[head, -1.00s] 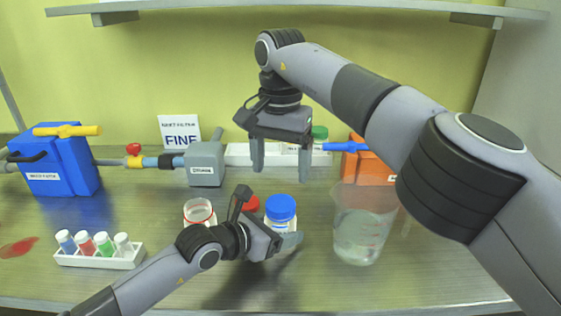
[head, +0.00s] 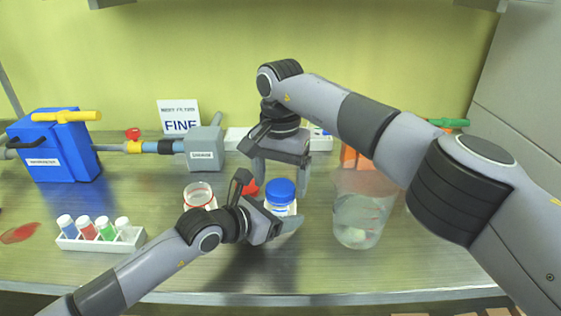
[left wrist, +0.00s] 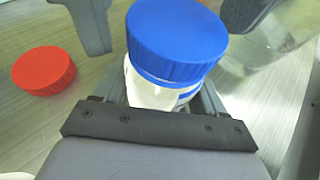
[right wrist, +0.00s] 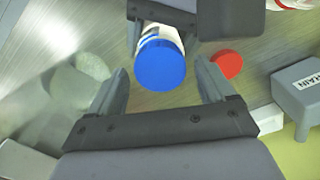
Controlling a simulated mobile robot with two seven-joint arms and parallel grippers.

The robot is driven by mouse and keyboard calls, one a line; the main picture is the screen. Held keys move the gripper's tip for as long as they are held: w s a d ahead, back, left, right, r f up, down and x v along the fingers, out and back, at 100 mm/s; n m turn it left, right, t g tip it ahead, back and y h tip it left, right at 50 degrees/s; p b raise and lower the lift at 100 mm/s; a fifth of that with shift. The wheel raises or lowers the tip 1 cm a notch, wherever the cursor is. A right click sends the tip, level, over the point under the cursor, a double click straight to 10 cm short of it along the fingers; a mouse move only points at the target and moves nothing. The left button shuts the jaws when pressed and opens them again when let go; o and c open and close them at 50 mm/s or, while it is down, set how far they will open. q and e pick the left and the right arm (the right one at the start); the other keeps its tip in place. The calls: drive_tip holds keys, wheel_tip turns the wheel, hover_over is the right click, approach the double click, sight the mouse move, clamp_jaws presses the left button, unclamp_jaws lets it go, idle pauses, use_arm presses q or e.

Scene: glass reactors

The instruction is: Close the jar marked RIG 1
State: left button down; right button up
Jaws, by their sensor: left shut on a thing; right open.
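A white jar with a blue lid (head: 281,190) stands on the bench; the lid sits on its mouth. My left gripper (head: 270,210) is shut on this jar's body, which shows in the left wrist view (left wrist: 150,92). My right gripper (head: 282,180) is open just above the blue lid. In the right wrist view the lid (right wrist: 161,66) lies between and beyond its fingertips. An open clear jar with a red rim (head: 200,196) stands to the left. A loose red lid (left wrist: 44,70) lies on the bench between the jars. I cannot read RIG 1 on either jar.
A clear beaker (head: 360,215) stands close right of the blue-lidded jar. A vial rack (head: 128,240) is at the left front. A blue valve box (head: 55,150), grey block (head: 204,150) and FINE sign (head: 180,117) stand behind.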

drive_tip(key=shift+f, duration=0.45)
drive_tip(key=c, duration=1.1)
drive_tip(key=shift+o, duration=0.2)
